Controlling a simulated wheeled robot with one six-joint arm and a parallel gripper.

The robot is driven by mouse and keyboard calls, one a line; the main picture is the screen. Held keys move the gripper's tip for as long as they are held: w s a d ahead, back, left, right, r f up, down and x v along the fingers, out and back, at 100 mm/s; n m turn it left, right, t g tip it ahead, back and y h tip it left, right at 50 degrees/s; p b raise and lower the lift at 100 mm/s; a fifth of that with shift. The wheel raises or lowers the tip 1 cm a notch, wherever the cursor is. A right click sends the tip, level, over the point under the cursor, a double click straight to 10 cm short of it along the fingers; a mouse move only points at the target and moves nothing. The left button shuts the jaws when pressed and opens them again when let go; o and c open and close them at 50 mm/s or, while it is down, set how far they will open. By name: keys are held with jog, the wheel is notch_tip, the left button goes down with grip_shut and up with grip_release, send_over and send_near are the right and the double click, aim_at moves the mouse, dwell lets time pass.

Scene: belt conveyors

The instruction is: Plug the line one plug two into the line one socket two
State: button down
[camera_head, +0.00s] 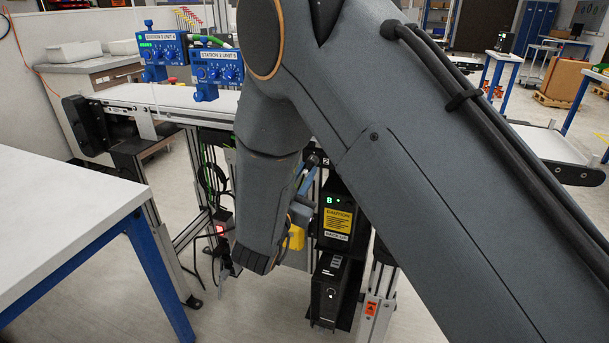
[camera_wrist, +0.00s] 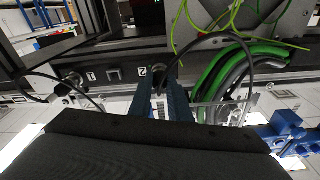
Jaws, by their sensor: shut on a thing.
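In the wrist view, the two blue fingers of my gripper (camera_wrist: 161,92) reach up to the black conveyor rail (camera_wrist: 210,57). They are shut on a small dark plug (camera_wrist: 160,80), mostly hidden between the fingertips. A black cable arcs up and right from there. The plug is close to the rail at the label 2 (camera_wrist: 142,71); socket two is hidden, and I cannot tell whether the plug is in it. Left of it are a label 1 (camera_wrist: 91,76) and a dark connector (camera_wrist: 73,80) with a cable. In the head view, my blue fingers (camera_head: 308,181) show partly behind my arm.
Green and grey cables (camera_wrist: 225,75) loop right of my fingers. Blue control units (camera_head: 217,72) sit on the conveyor. A black box with a caution label (camera_head: 338,222) hangs below. A white table (camera_head: 60,215) stands at the left.

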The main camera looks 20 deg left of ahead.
jog(key=c, duration=1.6)
grip_release()
jog(key=shift+o, duration=0.2)
